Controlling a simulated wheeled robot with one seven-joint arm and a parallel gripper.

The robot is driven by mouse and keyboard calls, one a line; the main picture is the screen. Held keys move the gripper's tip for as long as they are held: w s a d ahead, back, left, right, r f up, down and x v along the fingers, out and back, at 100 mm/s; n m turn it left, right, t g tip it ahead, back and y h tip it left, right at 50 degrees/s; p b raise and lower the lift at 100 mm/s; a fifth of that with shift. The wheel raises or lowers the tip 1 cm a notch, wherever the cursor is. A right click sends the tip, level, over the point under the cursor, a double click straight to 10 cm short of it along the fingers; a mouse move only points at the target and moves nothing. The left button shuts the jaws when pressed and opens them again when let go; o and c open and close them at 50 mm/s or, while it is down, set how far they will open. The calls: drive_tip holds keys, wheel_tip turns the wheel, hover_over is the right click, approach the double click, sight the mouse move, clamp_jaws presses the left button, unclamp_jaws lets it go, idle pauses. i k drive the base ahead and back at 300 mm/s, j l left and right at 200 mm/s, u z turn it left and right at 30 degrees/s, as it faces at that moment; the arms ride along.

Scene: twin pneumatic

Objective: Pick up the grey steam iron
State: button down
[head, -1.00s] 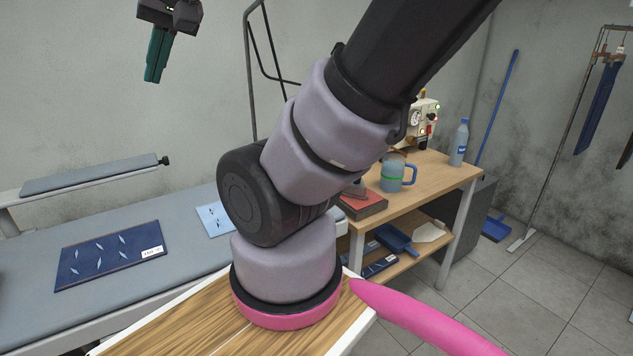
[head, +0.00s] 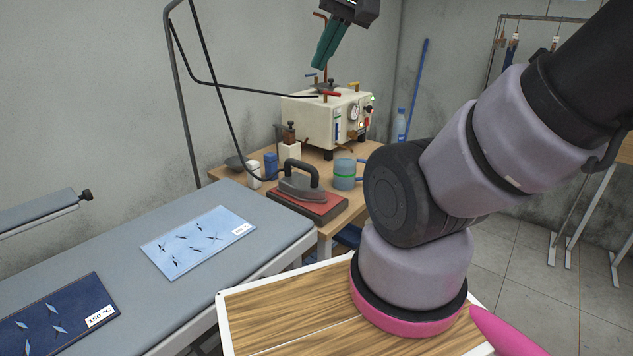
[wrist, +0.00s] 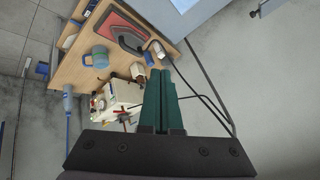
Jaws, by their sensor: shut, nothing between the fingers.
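The grey steam iron (head: 300,183) rests on a red pad (head: 322,205) on the wooden side table, its dark handle on top and a black hose at its back. In the wrist view the iron (wrist: 131,40) also lies on its red pad (wrist: 114,24), beyond the fingertips. My gripper (head: 322,63) is high above the table near the boiler, well apart from the iron. In the wrist view its green fingers (wrist: 157,72) are together and empty.
A cream boiler box (head: 318,112), a blue-green mug (head: 344,174) and small bottles (head: 271,165) share the table. The grey ironing board (head: 263,228) with sample cards lies left. A black bent hose frame (head: 184,90) rises behind the board.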

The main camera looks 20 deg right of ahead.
sight(301, 187)
drive_tip(key=z, duration=0.3)
drive_tip(key=i+l+u, duration=0.2)
drive_tip(key=l, duration=0.35)
drive_tip(key=i+l+u, duration=0.15)
drive_tip(key=l, duration=0.45)
drive_tip(key=i+l+u, duration=0.2)
drive_tip(key=l, duration=0.4)
drive_tip(key=l+u, duration=0.15)
drive_tip(key=l, duration=0.4)
